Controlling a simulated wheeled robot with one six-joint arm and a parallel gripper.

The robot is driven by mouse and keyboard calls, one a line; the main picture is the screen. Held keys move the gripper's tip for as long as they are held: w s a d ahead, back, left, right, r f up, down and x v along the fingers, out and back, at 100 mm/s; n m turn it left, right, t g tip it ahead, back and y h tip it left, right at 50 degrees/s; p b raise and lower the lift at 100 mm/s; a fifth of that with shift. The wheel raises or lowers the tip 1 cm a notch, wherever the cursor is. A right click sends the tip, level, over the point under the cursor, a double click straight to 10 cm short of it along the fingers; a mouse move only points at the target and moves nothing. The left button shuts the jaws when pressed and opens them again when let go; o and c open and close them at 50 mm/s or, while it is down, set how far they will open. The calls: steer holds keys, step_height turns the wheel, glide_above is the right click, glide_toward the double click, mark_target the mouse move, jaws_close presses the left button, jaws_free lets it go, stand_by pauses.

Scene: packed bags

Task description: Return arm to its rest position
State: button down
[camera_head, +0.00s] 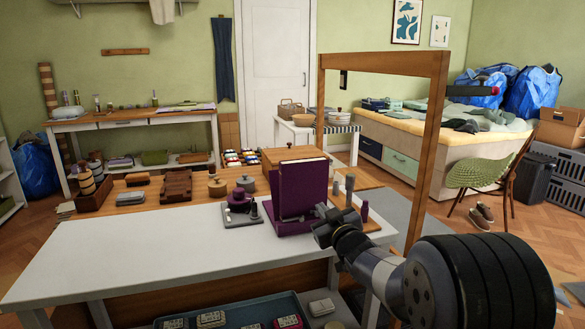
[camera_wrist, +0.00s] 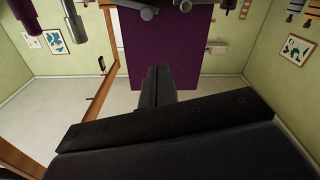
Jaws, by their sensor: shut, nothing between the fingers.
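My arm comes in from the lower right in the camera_head view. My gripper (camera_head: 322,213) is at its end, just in front of the lower right part of a purple upright panel (camera_head: 303,188) on the worktable. In the wrist view the dark fingers of my gripper (camera_wrist: 159,72) are closed together and hold nothing. The purple panel (camera_wrist: 160,40) fills the top middle of that view, beyond the fingertips. I cannot tell whether the fingers touch it.
The white worktable (camera_head: 130,245) is clear at its front left. Small grey and purple pieces (camera_head: 242,205) stand left of the panel. A wooden post frame (camera_head: 428,150) rises at the table's right. A tray (camera_head: 262,310) with several packets lies on the lower shelf.

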steer(key=v, duration=0.7)
steer(key=x, duration=1)
steer(key=w+d+m+p, duration=0.3)
steer(key=d+m+p, duration=0.4)
steer(key=m+p, duration=0.8)
steer(key=f+p, duration=0.1)
steer(key=p, duration=0.4)
steer(key=shift+w+m+h+p, duration=0.25)
steer(key=shift+m+h+p, duration=0.05)
steer(key=shift+p, duration=0.1)
